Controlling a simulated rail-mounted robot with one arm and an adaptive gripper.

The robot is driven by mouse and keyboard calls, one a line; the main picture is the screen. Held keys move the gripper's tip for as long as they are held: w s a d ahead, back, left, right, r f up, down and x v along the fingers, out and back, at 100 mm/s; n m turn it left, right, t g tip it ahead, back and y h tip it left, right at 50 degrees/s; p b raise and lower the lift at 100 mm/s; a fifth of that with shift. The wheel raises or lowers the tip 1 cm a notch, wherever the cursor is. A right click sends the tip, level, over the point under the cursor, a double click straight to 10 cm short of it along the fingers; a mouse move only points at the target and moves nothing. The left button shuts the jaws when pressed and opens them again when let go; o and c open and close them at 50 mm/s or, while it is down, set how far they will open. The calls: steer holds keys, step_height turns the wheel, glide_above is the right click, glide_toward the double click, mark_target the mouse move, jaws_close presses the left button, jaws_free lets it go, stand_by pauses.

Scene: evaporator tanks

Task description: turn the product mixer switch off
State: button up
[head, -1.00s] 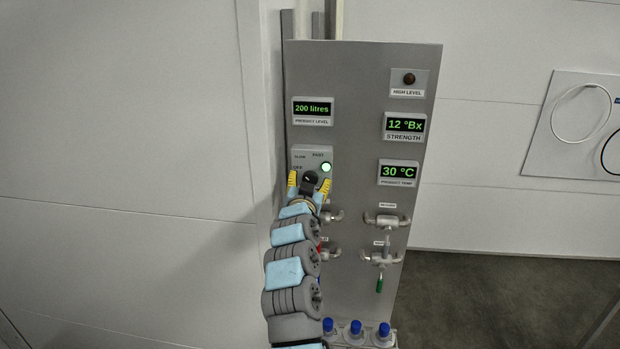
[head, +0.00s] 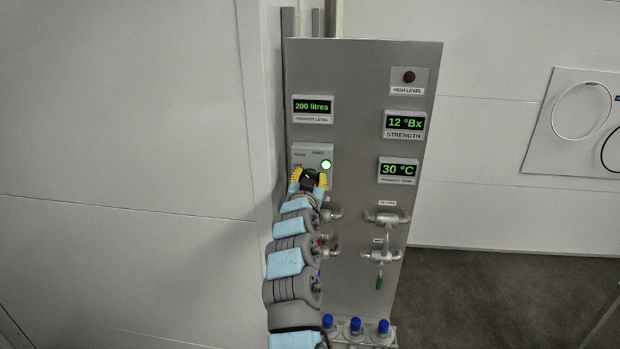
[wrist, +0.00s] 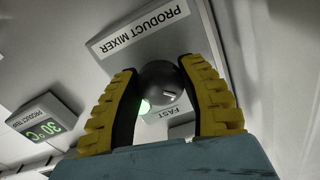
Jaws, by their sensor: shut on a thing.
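The product mixer switch is a dark round knob (wrist: 163,82) with a small white mark, under an upside-down PRODUCT MIXER label in the wrist view. Its light grey plate (head: 300,151) in the head view carries SLOW, FAST and OFF lettering. A lit green lamp (head: 326,165) sits at the plate's right; its glow (wrist: 144,106) shows beside the knob in the wrist view. My gripper (head: 308,179) has its yellow fingers on either side of the knob, shut on it. In the wrist view, the white mark lies on the side near the FAST label; its exact setting is unclear.
The grey panel (head: 362,75) also carries a product level display (head: 313,106), strength display (head: 404,124) and temperature display (head: 398,170). Valves (head: 386,219) stick out below and right of my gripper. Blue-capped bottles (head: 355,326) stand at the bottom. White wall lies left.

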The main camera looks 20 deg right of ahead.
steer(key=shift+n, duration=0.3)
steer(key=n, duration=0.4)
steer(key=shift+d+n+p, duration=0.1)
steer(key=shift+n+p, duration=0.85)
steer(key=shift+n, duration=1.15)
steer(key=shift+f, duration=0.1)
steer(key=o, duration=1.2)
steer(key=shift+s, duration=0.1)
